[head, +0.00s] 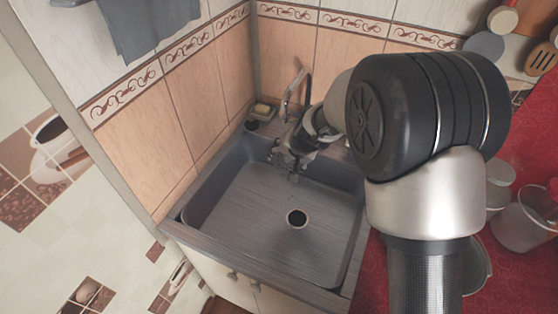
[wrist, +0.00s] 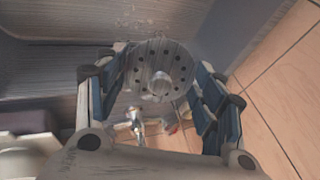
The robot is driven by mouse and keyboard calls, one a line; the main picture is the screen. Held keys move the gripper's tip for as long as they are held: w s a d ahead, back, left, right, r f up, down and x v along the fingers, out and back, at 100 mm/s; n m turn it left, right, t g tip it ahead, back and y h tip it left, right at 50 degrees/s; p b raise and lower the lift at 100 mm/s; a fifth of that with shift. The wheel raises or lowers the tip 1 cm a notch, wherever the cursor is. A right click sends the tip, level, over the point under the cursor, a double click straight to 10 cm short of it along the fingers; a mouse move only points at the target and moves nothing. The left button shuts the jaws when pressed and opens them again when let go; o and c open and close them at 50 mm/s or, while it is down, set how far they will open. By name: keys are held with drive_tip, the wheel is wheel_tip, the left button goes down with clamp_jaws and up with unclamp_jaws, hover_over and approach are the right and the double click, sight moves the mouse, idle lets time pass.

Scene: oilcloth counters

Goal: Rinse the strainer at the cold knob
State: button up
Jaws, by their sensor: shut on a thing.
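The strainer (wrist: 160,68) is a round grey metal disc with a ring of small holes and a central stub. In the wrist view it sits between the two fingers of my gripper (wrist: 158,85), which is shut on it. In the head view my gripper (head: 293,165) is over the back of the grey sink (head: 235,205), in front of the faucet (head: 290,95); the strainer cannot be made out there. The faucet also shows in the wrist view (wrist: 138,125), with a small reddish spot beside it. The cold knob cannot be told apart clearly. Pale streaks lie near the strainer; I cannot tell if they are water.
A soap dish (head: 263,110) stands in the back left corner. Tiled walls close the left and back. A red counter (head: 500,262) with glassware (head: 525,222) lies to the right.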

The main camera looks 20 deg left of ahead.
drive_tip(key=s+d+b, duration=0.3)
drive_tip(key=s+d, duration=0.1)
drive_tip(key=shift+s, duration=0.25)
idle(1.4)
drive_tip(key=s+d+r, duration=0.3)
drive_tip(key=r, duration=0.1)
drive_tip(key=shift+s+d, duration=0.15)
drive_tip(key=shift+s, duration=0.2)
drive_tip(key=shift+d, duration=0.1)
idle(0.7)
